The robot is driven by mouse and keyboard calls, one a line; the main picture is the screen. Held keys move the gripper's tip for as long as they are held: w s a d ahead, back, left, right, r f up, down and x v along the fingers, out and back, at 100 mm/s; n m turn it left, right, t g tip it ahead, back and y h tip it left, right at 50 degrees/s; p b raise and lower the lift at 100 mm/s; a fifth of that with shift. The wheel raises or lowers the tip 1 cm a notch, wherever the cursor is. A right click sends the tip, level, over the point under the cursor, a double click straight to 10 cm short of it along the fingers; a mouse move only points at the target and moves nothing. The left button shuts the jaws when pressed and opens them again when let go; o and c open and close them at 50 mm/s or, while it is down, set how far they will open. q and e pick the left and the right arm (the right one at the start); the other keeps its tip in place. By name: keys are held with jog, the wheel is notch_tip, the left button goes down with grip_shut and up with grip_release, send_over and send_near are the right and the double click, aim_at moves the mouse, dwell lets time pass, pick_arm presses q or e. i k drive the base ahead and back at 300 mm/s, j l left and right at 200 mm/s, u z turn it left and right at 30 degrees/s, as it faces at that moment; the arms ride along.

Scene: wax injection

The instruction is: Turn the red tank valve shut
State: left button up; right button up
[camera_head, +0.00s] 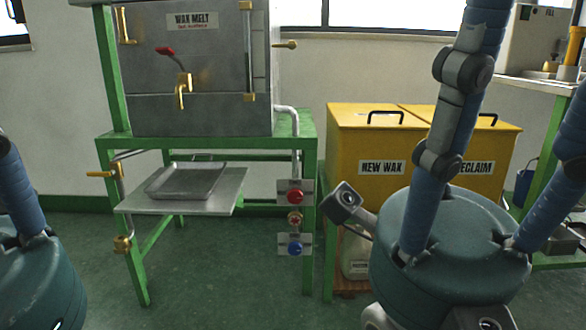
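The wax melt tank (195,70) is a grey metal box on a green frame. On its front a brass tap (183,88) has a lever with a red grip (165,51). The lever slants up to the left from the tap, and the spout points down. A red round knob (295,196) also shows on a small panel at the frame's right leg. My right gripper (440,265) is at the lower right, well apart from the tap; its fingertips are not clearly visible. My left gripper (40,290) is at the lower left edge, mostly cut off.
A metal tray (187,181) sits on a shelf (225,200) below the tap. A star-shaped knob (295,219) and a blue knob (295,248) are below the red knob. Yellow bins (370,135) stand to the right. Green floor (215,290) is clear in front.

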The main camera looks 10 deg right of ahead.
aim_at(295, 195)
jog(key=z, duration=0.35)
jog(key=i+l+z, duration=0.25)
jog(key=l, duration=0.3)
jog(key=i+l+z, duration=0.2)
jog(key=i+l, duration=0.3)
